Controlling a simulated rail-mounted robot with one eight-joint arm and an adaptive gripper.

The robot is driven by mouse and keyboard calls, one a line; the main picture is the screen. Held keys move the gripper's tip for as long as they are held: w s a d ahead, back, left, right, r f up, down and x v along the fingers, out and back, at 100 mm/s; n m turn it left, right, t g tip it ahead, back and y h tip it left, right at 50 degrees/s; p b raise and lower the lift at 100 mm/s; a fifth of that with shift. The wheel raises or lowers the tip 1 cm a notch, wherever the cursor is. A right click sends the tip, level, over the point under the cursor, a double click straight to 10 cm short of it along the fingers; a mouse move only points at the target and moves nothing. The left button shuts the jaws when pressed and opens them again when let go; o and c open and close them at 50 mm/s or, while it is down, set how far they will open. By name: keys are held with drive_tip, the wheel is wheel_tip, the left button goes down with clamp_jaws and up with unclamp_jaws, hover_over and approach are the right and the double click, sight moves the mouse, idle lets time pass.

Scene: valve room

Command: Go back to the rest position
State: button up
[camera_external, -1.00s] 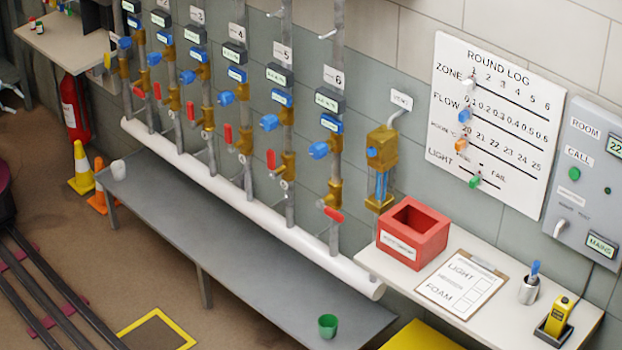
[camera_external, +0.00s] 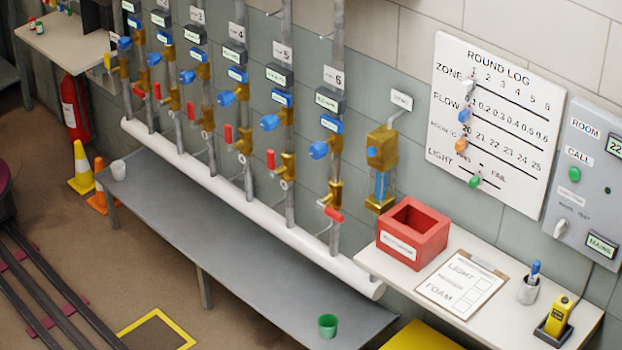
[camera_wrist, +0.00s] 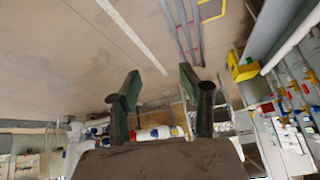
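My gripper (camera_wrist: 160,80) shows only in the wrist view, where its two dark green fingers stand well apart. Nothing is held between them. Open brown floor (camera_wrist: 70,45) fills the view beyond the fingertips, and the picture appears turned over. My arm and gripper are not in the external view now.
Numbered pipes with blue and red valve handles (camera_external: 285,155) line the wall above a grey bench (camera_external: 225,230). A green cup (camera_external: 328,326) and a white cup (camera_external: 118,170) stand on it. A red box (camera_external: 413,233) sits on the right-hand table (camera_external: 375,262). Floor rails (camera_external: 45,285) run at left.

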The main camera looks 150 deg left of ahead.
wheel_tip(320, 180, up, 13)
drive_tip(key=s+d+p, duration=0.2)
drive_tip(key=p, duration=1.2)
drive_tip(key=shift+d+h, duration=0.15)
drive_tip(key=shift+h, duration=0.25)
